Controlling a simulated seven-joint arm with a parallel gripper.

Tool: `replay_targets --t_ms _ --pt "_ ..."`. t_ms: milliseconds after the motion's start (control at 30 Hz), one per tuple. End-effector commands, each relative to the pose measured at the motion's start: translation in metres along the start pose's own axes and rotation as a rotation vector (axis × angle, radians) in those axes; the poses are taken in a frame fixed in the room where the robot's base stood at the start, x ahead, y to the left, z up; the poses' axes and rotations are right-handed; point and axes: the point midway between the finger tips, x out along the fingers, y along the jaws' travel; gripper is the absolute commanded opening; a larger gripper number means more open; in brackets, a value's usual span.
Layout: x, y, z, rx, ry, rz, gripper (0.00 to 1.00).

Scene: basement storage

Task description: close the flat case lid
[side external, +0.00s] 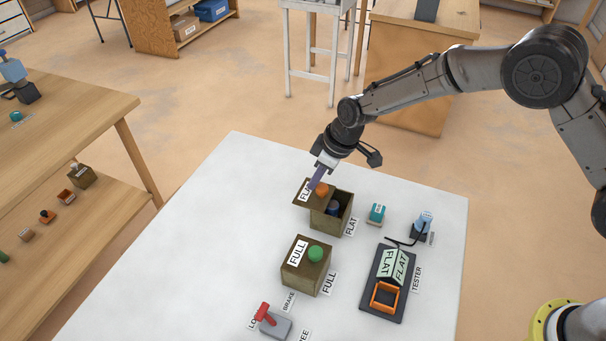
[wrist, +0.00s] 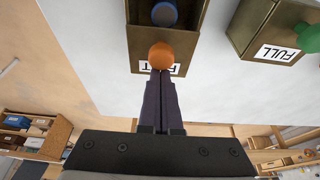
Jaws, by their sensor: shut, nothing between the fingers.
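The flat case (side external: 326,222) is an olive box with a FLAT tag beside it, on the white table. Its lid (side external: 301,196) has an orange knob (side external: 322,190) and sits offset to the left, so the case is partly open. A blue round item (side external: 333,208) shows inside; it also shows in the wrist view (wrist: 164,13). My gripper (side external: 315,186) is shut and empty, its tips down at the left side of the orange knob. In the wrist view the tips (wrist: 160,76) overlap the knob's edge (wrist: 161,55); I cannot tell whether they touch.
A closed FULL case (side external: 301,278) with a green knob stands in front. A teal block (side external: 377,213), a tester (side external: 368,299) with an orange frame, and a red-handled lever (side external: 266,314) are on the table (side external: 200,245). The table's left part is clear.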

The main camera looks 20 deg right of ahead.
Motion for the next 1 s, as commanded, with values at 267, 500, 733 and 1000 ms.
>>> replay_targets --t_ms 267,500,733,1000 --pt "-0.015 0.000 0.042 0.001 -0.002 0.000 0.00" --pt "-0.015 0.000 0.043 0.000 0.000 0.000 0.00" --pt "-0.010 0.000 0.031 -0.001 0.000 0.000 0.00" --pt "-0.012 0.001 0.004 -0.001 0.003 0.002 0.00"
